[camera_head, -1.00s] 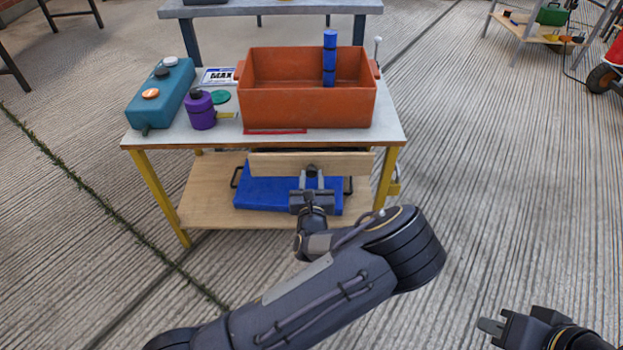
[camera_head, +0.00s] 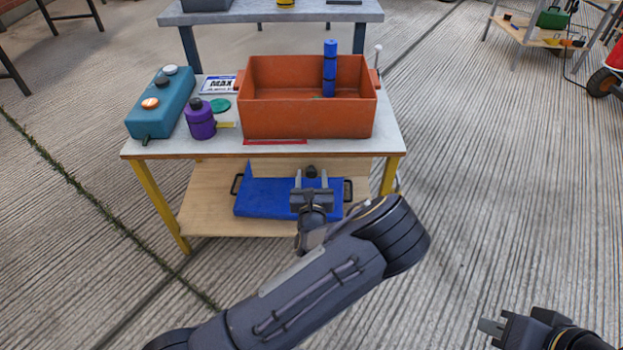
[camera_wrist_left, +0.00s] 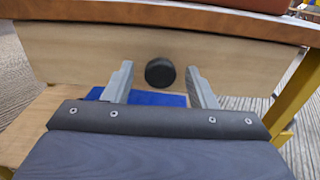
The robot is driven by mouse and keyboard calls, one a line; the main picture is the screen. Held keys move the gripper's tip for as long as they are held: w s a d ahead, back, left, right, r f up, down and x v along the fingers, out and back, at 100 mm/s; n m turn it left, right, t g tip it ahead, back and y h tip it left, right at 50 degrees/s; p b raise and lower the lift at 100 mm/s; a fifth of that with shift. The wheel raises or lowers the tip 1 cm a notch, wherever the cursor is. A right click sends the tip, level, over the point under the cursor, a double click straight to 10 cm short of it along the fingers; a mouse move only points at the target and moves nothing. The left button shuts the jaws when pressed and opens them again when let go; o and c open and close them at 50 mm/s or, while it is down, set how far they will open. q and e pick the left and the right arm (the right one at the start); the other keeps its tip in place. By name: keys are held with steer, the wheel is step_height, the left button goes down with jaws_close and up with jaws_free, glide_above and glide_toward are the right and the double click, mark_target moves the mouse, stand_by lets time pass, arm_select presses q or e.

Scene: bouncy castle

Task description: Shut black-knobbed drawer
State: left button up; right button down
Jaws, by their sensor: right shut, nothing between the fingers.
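The drawer has a light wooden front (camera_wrist_left: 90,52) and a round black knob (camera_wrist_left: 160,72), seen close up in the left wrist view. The front sits directly under the tabletop edge. My left gripper (camera_head: 311,180) is open at the knob, one finger on each side with gaps between. Its fingertips are close to the drawer front; I cannot tell whether they touch it. My right gripper (camera_head: 492,326) is shut and empty at the lower right, far from the drawer.
An orange bin (camera_head: 305,118), a teal container (camera_head: 160,105) and a purple bottle (camera_head: 199,122) stand on the worktable. A blue case (camera_head: 260,200) lies on the lower shelf (camera_head: 200,215) below the drawer. Yellow legs (camera_head: 160,205) flank the shelf. The floor in front is clear.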

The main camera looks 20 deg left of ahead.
arm_select(q)
steer(key=p+v, duration=0.2)
steer(key=v, duration=0.5)
steer(key=shift+s, duration=0.4)
steer(key=shift+r, duration=0.1)
